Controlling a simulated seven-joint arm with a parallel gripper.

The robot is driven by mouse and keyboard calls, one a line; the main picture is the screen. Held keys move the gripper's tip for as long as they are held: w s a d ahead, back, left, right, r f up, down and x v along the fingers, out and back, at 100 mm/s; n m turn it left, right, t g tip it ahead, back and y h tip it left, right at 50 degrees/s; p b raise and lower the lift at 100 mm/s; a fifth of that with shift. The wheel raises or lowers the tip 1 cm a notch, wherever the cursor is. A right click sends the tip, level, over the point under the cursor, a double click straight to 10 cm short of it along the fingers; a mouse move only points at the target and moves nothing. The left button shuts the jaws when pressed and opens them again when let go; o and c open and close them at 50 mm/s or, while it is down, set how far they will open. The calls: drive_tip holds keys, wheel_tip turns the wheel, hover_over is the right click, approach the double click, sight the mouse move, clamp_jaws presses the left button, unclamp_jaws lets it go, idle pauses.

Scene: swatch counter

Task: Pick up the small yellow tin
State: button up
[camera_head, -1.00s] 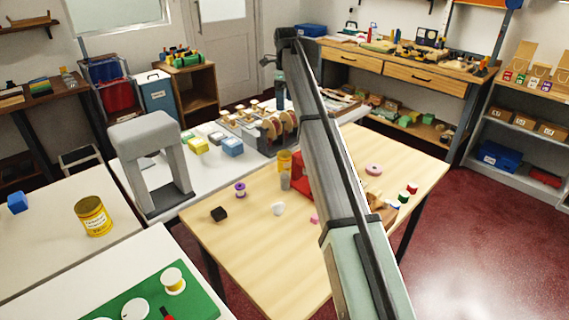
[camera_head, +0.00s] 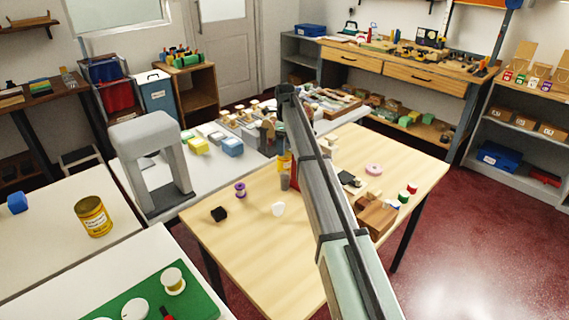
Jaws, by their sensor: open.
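A small yellow tin (camera_head: 283,161) stands on the wooden table (camera_head: 240,265), toward its back edge. My arm passes in front of it and hides its right part. A grey cylinder (camera_head: 285,183) stands just in front of it. A larger-looking yellow tin with a pale label (camera_head: 93,217) stands upright on the white table at the left. My gripper does not show; my arm's raised links fill the middle of the view and seem to hide it. I cannot tell how far it is from either tin.
The wooden table also holds a black cube (camera_head: 219,214), a purple spool (camera_head: 240,190), a white cup (camera_head: 278,209), a pink ring (camera_head: 374,169) and a brown wooden block (camera_head: 376,219). A grey arch-shaped stand (camera_head: 146,130) rises at the left. The table's front left is clear.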

sight(285, 159)
drive_tip(key=shift+s+a+f, duration=0.1)
drive_tip(key=shift+f, duration=1.85)
drive_tip(key=shift+s+a+f, duration=0.1)
drive_tip(key=shift+f, duration=1.85)
drive_tip(key=c, duration=1.3)
drive_tip(key=shift+c, duration=0.2)
drive_tip(key=shift+r, duration=0.15)
